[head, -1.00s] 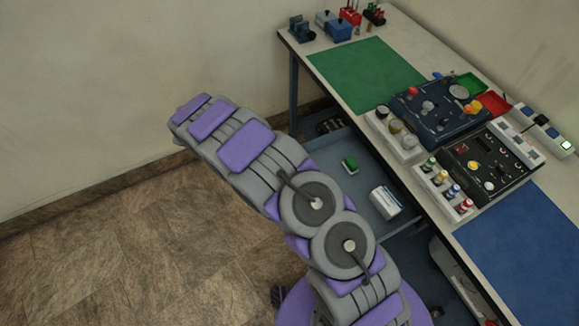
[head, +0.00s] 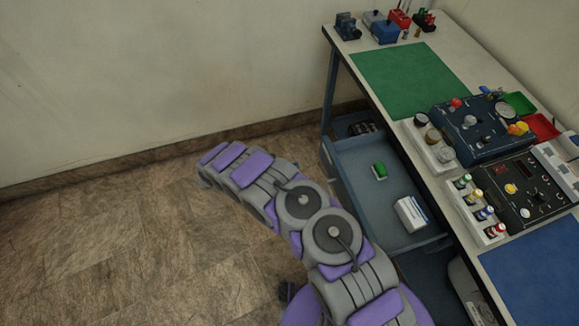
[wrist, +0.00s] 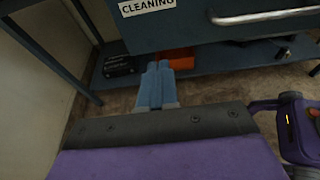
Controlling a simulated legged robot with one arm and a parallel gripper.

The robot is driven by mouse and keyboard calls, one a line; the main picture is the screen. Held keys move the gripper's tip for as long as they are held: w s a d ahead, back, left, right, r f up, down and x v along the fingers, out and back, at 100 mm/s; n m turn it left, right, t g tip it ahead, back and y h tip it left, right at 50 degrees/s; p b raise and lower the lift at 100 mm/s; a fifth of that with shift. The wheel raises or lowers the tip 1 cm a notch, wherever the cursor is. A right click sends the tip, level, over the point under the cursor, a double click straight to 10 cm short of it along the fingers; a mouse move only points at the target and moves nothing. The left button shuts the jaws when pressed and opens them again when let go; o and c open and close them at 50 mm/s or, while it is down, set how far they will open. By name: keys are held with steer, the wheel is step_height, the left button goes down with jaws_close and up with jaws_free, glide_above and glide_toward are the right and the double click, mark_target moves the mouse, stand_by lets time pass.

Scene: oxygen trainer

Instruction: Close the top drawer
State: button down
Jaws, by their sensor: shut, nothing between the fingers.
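The open blue-grey drawer (head: 352,160) sticks out from under the workbench in the head view. It holds a green item (head: 380,171) and a white box (head: 411,213). My arm hides part of its front. In the wrist view, a dark blue drawer front (wrist: 190,32) crosses the top, with a white CLEANING label (wrist: 147,6) and a metal bar handle (wrist: 265,15). My gripper (wrist: 158,68) is shut and empty, its light blue fingers pointing toward the area just below that front. I cannot tell whether they touch it. My gripper is hidden in the head view.
The workbench carries a green mat (head: 410,80), a blue mat (head: 535,285) and control boxes (head: 480,130). Below the drawer front, a lower shelf holds an orange item (wrist: 176,58) and a dark case (wrist: 119,66). Bare tiled floor (head: 130,240) lies to the left.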

steer(key=b, duration=0.2)
glide_toward(326, 162)
steer(key=x, duration=0.5)
steer(key=shift+f, duration=0.1)
steer(key=shift+w+d, duration=0.15)
steer(key=shift+d, duration=0.5)
